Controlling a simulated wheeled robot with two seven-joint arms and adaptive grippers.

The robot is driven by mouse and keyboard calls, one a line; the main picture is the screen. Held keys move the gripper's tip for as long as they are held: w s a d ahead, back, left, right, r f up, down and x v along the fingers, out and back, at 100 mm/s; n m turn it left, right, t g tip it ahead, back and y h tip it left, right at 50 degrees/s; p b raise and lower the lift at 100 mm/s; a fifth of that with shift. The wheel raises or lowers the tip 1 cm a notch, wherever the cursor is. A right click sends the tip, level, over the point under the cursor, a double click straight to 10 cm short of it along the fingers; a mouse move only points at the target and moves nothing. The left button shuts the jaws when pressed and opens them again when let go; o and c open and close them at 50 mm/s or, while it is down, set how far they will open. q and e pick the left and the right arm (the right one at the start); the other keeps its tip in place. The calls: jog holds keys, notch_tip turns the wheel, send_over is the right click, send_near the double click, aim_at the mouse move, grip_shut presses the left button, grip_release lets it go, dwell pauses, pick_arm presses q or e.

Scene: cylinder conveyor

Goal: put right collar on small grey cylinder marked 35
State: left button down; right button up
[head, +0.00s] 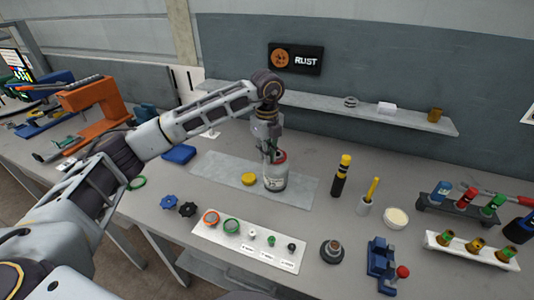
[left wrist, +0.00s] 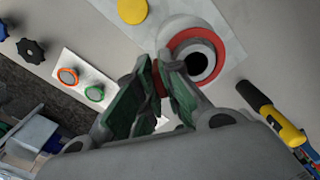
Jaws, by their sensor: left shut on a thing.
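The small grey cylinder (head: 275,180) stands upright on a light mat in the middle of the bench. The marking on the cylinder is too small to read. My right gripper is not in view.
A yellow cap (head: 249,179) lies left of the cylinder on the mat (head: 215,168). A white board (head: 218,239) in front holds orange and green rings and small fittings. A black-and-yellow tool (head: 341,176) stands to the right. A shelf (head: 330,108) is behind.

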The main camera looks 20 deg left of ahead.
pick_arm(q)
jog(key=shift+f, duration=0.5)
jog(key=c, duration=1.5)
grip_release()
jog(key=shift+r, duration=0.2)
